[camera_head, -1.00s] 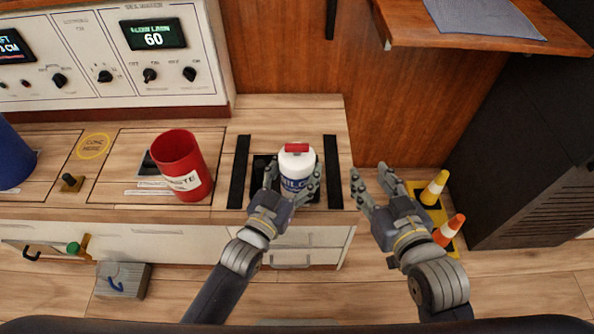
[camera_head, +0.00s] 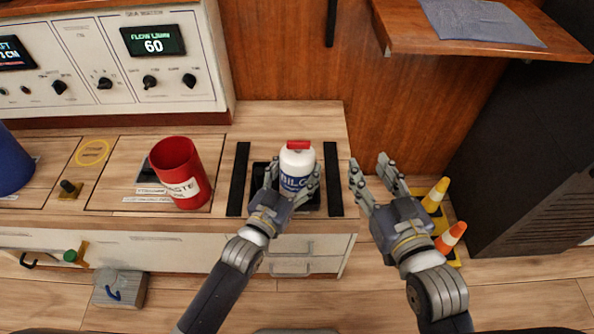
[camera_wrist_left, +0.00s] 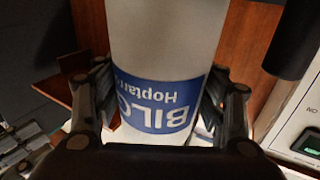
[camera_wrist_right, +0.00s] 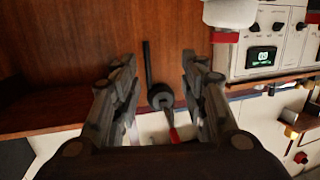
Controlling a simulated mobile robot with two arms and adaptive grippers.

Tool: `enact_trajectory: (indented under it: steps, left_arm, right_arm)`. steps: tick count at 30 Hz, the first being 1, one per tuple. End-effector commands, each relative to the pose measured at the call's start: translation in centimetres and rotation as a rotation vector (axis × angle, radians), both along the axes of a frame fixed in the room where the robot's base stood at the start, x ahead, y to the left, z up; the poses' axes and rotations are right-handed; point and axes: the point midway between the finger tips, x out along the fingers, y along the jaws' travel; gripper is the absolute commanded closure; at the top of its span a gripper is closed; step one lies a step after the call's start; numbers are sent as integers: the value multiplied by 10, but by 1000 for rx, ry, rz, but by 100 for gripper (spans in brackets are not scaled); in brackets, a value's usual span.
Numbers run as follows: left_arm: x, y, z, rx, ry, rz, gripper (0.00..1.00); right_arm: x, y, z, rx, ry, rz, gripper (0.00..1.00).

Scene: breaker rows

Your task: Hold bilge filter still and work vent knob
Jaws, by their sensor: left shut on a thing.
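The bilge filter (camera_head: 296,166) is a white canister with a blue "BILG" label, upright over a dark recess in the counter. A red vent knob (camera_head: 298,146) sits on its top. My left gripper (camera_head: 292,186) is shut on the canister, fingers on both sides. The left wrist view shows the canister's label (camera_wrist_left: 160,108) close up between the fingers. My right gripper (camera_head: 370,168) is open and empty, to the right of the filter and apart from it. In the right wrist view the red knob (camera_wrist_right: 225,37) shows at upper right, outside the fingers.
Black strips (camera_head: 333,178) flank the filter. A red waste bin (camera_head: 180,172) stands left of it, and a blue container (camera_head: 10,162) at far left. A wooden shelf (camera_head: 400,40) juts out at upper right.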

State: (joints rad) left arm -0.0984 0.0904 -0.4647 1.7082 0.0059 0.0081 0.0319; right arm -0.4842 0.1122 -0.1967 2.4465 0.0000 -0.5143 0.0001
Motion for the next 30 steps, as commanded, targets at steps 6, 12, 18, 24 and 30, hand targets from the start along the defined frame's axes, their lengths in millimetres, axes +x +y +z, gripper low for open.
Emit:
enact_trajectory:
  steps: [6, 12, 18, 24, 30]
  left_arm:
    - [4, 3, -15, 23, 21, 3, 79]
    - [8, 2, -14, 17, 20, 2, 80]
    - [13, 1, -12, 10, 14, 1, 80]
    - [17, 1, -10, 8, 11, 1, 80]
    - [20, 0, -10, 6, 10, 1, 80]
  right_arm:
    - [2, 2, 7, 11, -42, 4, 60]
    - [4, 4, 16, 20, -79, 7, 60]
    - [5, 5, 25, 31, -120, 8, 60]
    - [5, 6, 32, 39, -153, 10, 60]
    - [5, 7, 37, 47, -181, 12, 60]
